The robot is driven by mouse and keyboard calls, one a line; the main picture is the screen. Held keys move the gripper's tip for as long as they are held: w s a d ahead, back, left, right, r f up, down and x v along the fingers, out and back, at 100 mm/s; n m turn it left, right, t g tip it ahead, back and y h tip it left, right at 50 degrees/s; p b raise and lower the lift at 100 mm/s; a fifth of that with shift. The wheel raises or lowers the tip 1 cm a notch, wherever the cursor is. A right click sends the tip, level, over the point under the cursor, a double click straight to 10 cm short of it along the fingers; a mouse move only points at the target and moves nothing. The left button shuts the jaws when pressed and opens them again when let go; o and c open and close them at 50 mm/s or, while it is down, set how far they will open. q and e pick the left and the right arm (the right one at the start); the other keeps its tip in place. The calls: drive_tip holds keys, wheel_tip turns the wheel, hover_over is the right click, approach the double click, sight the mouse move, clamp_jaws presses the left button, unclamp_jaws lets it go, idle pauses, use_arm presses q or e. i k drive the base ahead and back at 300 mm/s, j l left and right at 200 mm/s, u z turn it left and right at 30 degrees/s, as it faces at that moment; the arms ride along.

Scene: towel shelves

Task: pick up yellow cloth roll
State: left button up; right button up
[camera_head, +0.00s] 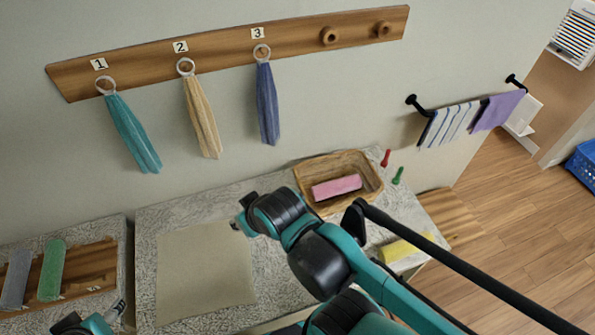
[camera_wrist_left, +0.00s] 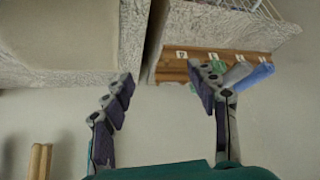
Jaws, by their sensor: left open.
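The yellow cloth roll (camera_head: 405,247) lies at the right end of the stone-look counter in the head view, partly behind my right arm. My right gripper (camera_head: 239,224) is over the middle of the counter, left of the roll and apart from it. Only a small part of it shows, so its jaws cannot be made out. My left gripper (camera_head: 117,311) is at the lower left of the head view, far from the yellow roll. In the left wrist view its two fingers (camera_wrist_left: 163,82) are spread with nothing between them.
A basket (camera_head: 372,174) holds a pink roll (camera_head: 336,187). Red (camera_head: 386,158) and green (camera_head: 397,176) small objects stand beside it. A beige mat (camera_head: 200,275) lies on the counter. A wooden tray (camera_head: 98,258) holds grey and green rolls. Towels hang from a wall rack (camera_head: 230,43).

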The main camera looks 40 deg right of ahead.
sight(389, 254)
drive_tip(key=k+l+z, duration=0.1)
drive_tip(key=z, duration=0.15)
drive_tip(key=k+l+z, duration=0.15)
drive_tip(key=k+z, duration=0.15)
drive_tip(key=z, duration=1.7)
drive_tip(key=i+l+z, duration=0.25)
drive_tip(key=i+l, duration=0.05)
drive_tip(key=i, duration=0.05)
